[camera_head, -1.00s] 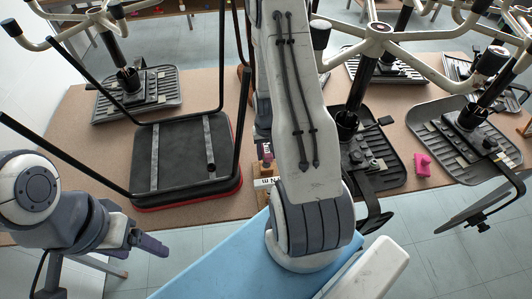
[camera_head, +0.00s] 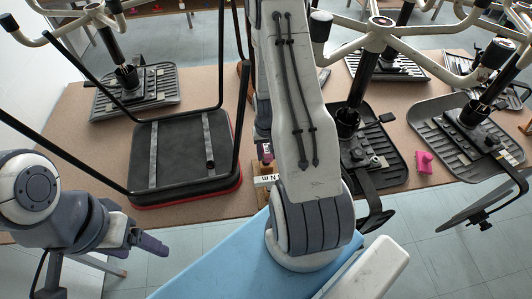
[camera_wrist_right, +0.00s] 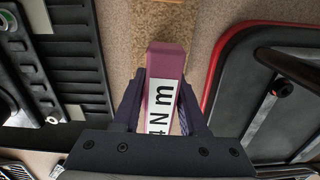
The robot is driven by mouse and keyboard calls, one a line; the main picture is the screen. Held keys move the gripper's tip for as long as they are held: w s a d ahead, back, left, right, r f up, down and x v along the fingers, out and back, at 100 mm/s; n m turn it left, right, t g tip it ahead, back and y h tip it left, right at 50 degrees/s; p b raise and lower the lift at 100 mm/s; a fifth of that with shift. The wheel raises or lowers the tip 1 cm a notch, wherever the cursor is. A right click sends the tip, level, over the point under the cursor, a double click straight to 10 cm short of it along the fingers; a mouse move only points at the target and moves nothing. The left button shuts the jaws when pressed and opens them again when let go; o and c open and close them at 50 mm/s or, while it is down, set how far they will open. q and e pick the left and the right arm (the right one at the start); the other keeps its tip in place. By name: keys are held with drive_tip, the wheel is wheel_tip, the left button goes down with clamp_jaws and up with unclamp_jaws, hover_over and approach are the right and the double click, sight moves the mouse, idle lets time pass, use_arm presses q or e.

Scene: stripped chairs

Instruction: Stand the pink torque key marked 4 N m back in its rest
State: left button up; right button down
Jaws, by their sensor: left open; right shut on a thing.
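The pink torque key (camera_wrist_right: 165,62) is between the fingers of my right gripper (camera_wrist_right: 161,100) in the right wrist view. Its white label reads 4 N m. The gripper is shut on it. A wooden piece (camera_wrist_right: 160,18) lies beyond the key's end; I cannot tell whether they touch. In the head view my right arm hides most of that gripper. A white label (camera_head: 267,181) with N m shows on wood beside the arm; I cannot tell if it belongs to the rest. My left gripper (camera_head: 148,242) is open and empty at the lower left, away from the table.
A black chair seat with a red rim (camera_head: 180,155) lies left of the wood on the brown table (camera_head: 85,170). Black ribbed chair parts (camera_head: 385,165) stand to the right. A small pink object (camera_head: 424,162) lies among them. Upright chair legs and bars rise around.

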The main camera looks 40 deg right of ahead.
drive_tip(key=shift+f+b, duration=0.75)
drive_tip(key=shift+f, duration=0.35)
drive_tip(key=shift+c, duration=1.8)
unclamp_jaws()
drive_tip(key=shift+r, duration=0.1)
